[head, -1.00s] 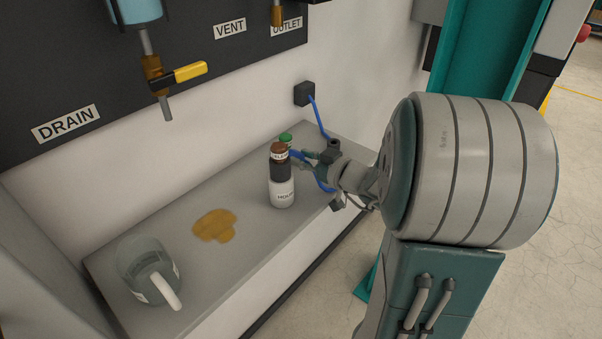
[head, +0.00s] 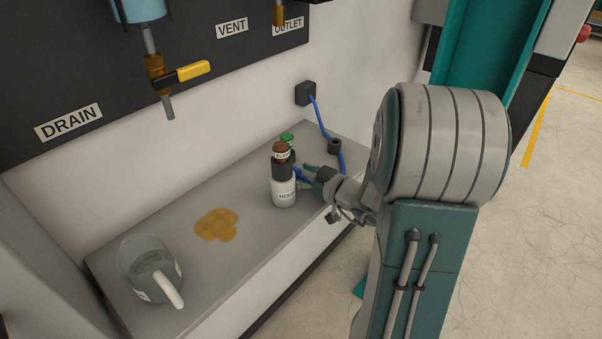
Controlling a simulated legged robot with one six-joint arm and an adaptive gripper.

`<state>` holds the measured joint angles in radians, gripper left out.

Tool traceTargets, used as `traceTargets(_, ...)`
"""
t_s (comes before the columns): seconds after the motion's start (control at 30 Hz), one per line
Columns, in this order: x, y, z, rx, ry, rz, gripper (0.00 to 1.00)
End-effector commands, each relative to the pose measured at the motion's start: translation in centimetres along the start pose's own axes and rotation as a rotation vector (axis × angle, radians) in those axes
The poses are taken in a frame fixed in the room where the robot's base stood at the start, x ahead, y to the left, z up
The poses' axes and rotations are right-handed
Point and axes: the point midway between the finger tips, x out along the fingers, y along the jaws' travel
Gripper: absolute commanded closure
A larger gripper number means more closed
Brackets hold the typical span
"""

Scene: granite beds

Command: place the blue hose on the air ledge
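The blue hose (head: 318,112) runs from a black box on the wall down to the grey ledge (head: 258,222). It passes a small black fitting (head: 334,146) and goes on behind my gripper. A short blue piece (head: 300,174) shows between the gripper and the bottles. My gripper (head: 306,177) is low over the right part of the ledge, just right of the white-labelled bottle. Its fingers look spread apart. Whether they touch the hose is hard to see, and the hose's end is hidden.
A dark bottle with a brown cap and white label (head: 284,190) and a green-capped bottle (head: 287,138) stand close to my gripper. A brown spill (head: 216,225) and a clear jug (head: 150,268) lie farther left. A drain valve (head: 187,74) hangs above.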

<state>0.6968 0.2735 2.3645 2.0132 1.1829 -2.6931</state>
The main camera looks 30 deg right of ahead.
Motion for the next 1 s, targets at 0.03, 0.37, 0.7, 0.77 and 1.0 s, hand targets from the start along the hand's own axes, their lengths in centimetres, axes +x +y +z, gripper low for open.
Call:
traceTargets(0.03,0.0,0.0,0.0,0.000,0.000,0.000,0.27)
traceTargets(0.37,-0.8,0.1,-0.2,0.000,0.000,0.003,0.27)
traceTargets(0.7,-7.0,0.1,-0.2,0.000,0.001,0.005,0.27)
traceTargets(0.77,-8.1,0.1,-0.2,-0.001,0.000,0.006,0.27)
traceTargets(1.0,-11.2,0.1,-0.2,0.000,0.001,0.003,0.27)
